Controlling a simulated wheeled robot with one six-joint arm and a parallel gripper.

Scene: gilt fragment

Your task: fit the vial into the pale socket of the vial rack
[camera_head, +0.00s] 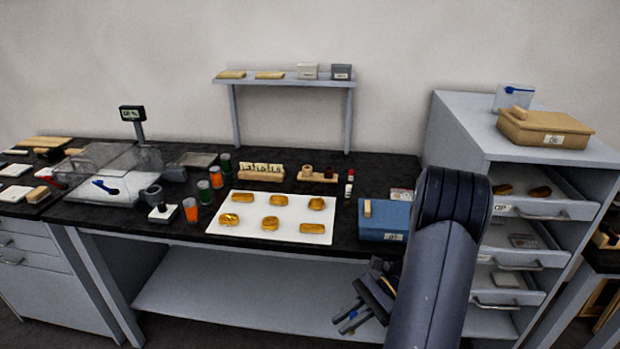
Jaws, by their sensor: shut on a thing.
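My gripper (346,322) is low at the right of centre, in front of the bench's front edge and below its top. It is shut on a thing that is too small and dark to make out. The vial rack seems to be the small wooden block (318,177) at the back of the bench. It bears a pale tan ring-like socket (307,170) on the left and a dark red one (328,173) on the right. A small white and red upright piece (349,185) stands to the right of the block; I cannot tell whether it is a vial. My gripper is well apart from the rack.
A white tray (268,204) with several gold pieces lies in front of the rack. A blue box (384,220) stands at the bench's right end, beside my arm. Orange and green jars (204,192) stand left of the tray. A drawer cabinet (456,140) rises at the right.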

